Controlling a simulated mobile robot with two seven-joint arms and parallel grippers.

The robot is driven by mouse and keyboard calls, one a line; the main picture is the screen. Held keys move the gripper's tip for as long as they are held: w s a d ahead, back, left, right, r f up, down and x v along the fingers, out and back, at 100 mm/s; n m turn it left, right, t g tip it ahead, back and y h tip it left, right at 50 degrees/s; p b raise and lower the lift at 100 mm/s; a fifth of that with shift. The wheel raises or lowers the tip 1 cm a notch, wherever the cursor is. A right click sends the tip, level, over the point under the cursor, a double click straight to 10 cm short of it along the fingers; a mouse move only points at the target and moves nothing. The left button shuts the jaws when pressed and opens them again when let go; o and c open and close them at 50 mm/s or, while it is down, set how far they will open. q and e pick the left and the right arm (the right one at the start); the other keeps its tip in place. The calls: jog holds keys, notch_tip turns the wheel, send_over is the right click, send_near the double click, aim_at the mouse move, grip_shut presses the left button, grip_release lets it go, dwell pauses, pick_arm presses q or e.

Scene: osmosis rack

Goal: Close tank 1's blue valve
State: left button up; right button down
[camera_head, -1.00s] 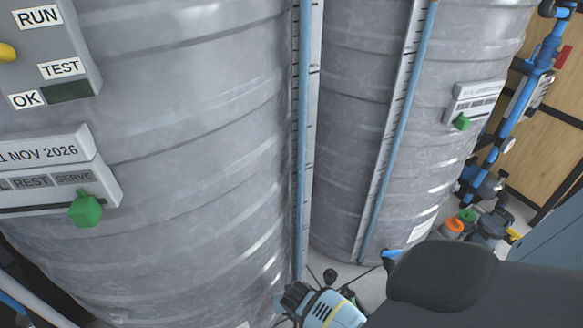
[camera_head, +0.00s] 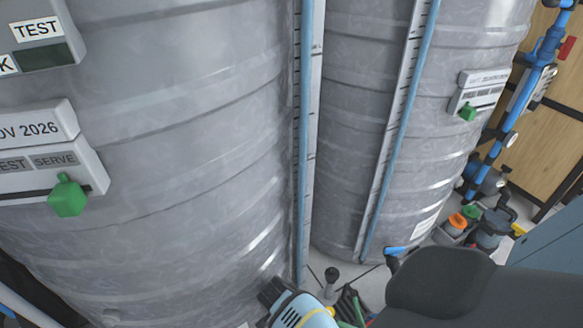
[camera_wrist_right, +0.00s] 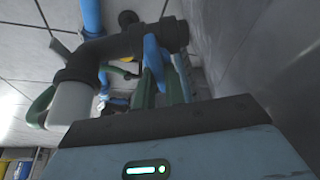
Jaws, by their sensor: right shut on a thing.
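In the right wrist view my right gripper (camera_wrist_right: 163,88) has its dark green fingers shut on a blue valve handle (camera_wrist_right: 153,55). The handle stands out from a dark pipe fitting (camera_wrist_right: 110,47), and its lower part is between the fingers. Whether this valve is open or closed is hard to tell. In the head view a large grey tank (camera_head: 190,150) fills the left, and a second grey tank (camera_head: 350,110) stands right of it. No tank number is readable. A small blue lever (camera_head: 396,250) shows low by the second tank. My left gripper is not in view.
In the wrist view a grey wall-like surface (camera_wrist_right: 275,60) is close on the right.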

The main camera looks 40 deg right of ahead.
jog(key=shift+m, duration=0.4)
jog(key=c, duration=1.5)
grip_release()
jog(key=shift+o, duration=0.2)
jog(key=shift+r, duration=0.1)
jog(key=p+v, duration=0.3)
jog(key=v, duration=0.3)
jog(key=shift+w+a+r, duration=0.1)
jog(key=shift+a+r, duration=0.05)
jog(key=shift+r, duration=0.25)
jog(key=shift+a+r, duration=0.2)
jog(key=shift+r, duration=0.2)
jog(key=shift+f, duration=0.1)
